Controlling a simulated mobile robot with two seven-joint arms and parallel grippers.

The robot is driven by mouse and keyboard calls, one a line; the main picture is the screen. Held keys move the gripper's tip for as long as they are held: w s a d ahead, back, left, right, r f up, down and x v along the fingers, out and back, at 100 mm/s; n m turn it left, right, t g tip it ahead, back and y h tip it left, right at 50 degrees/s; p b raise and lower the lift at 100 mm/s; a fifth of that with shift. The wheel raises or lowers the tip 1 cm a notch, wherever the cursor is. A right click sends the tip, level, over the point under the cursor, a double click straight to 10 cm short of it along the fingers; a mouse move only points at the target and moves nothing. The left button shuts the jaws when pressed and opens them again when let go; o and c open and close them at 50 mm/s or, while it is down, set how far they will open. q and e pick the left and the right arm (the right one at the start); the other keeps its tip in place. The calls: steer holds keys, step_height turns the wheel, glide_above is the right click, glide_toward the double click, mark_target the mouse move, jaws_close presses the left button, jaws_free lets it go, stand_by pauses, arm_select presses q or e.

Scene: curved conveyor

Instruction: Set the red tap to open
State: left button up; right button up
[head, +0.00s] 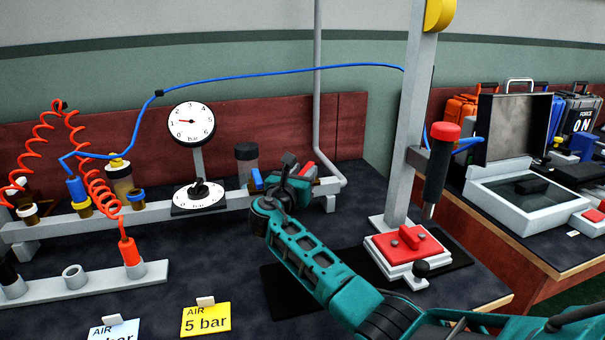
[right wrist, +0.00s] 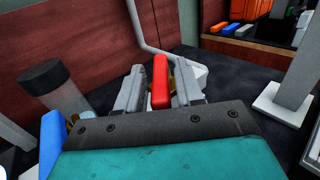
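The red tap's handle (right wrist: 160,84) is in the right wrist view, between the two fingers of my right gripper (right wrist: 161,70). The fingers are apart, with narrow gaps visible at the handle's sides. A bit of yellow metal shows just right of the handle. In the head view my right gripper (head: 291,172) is at the right end of the grey pipe rail, and only a small part of the red tap (head: 308,170) shows beside it. My gripper hides most of the tap's body. My left gripper is not in view.
A blue tap (head: 257,179) sits on the grey rail (head: 110,219) just left of my right gripper. A dark-capped cylinder (head: 246,160) stands behind it. A round gauge (head: 191,123) stands farther left. A grey post (head: 407,130) with a red-topped tool (head: 439,165) stands to the right.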

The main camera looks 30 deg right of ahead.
steer(key=shift+o, duration=0.5)
steer(key=shift+s+a, duration=0.2)
steer(key=shift+a, duration=0.05)
steer(key=p+v, duration=0.3)
steer(key=v, duration=0.9)
steer(key=shift+a, duration=0.15)
